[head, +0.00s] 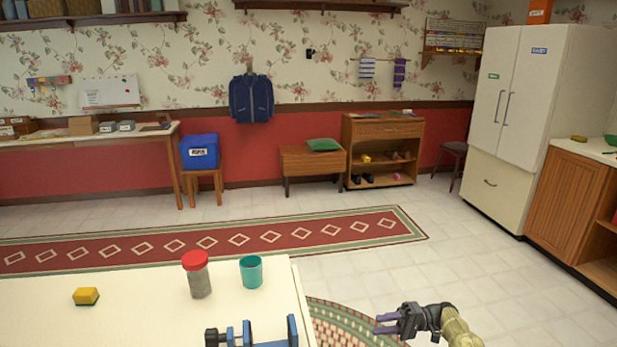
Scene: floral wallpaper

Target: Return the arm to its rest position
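My gripper (388,324) is at the bottom right of the head view, past the right edge of the near table. Its two purple fingers point left and stand apart, with nothing between them. My arm comes in from the bottom edge, and most of it is out of view. The gripper is apart from the things on the table.
The near white table (140,285) holds a yellow-green sponge (86,296), a red-lidded jar (198,276), a teal cup (251,271) and a blue clamp-like tool (262,335). Open tiled floor (480,265) lies right of it, up to the wooden cabinet (562,203) and white fridge (520,110).

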